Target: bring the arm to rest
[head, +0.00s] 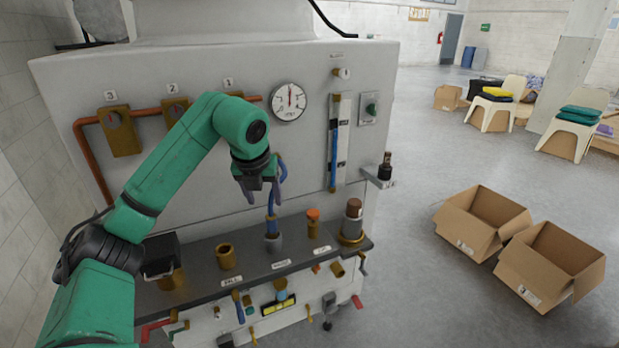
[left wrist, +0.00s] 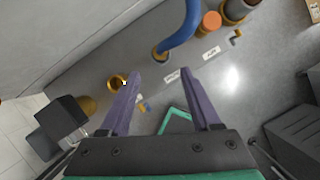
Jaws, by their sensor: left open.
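My left arm (head: 168,165) is green with black joints and comes in from the left in the head view. It is bent, with its elbow high in front of the washer's panel. My left gripper (head: 264,196) hangs over the dark shelf, near a blue hose (head: 272,226). In the left wrist view the two purple fingers (left wrist: 160,112) stand wide apart with nothing between them. The blue hose (left wrist: 184,34) rises from its socket beyond the fingertips. I cannot tell from these views how close the hose is to the fingers. My right gripper is not in view.
The ozone washer (head: 220,80) carries a gauge (head: 289,102) and brass valves. Its shelf (head: 205,281) holds a brass cup (head: 226,256), an orange-capped fitting (head: 313,222) and a brown-topped cylinder (head: 353,215). Two open cartons (head: 482,220) stand at right on clear floor.

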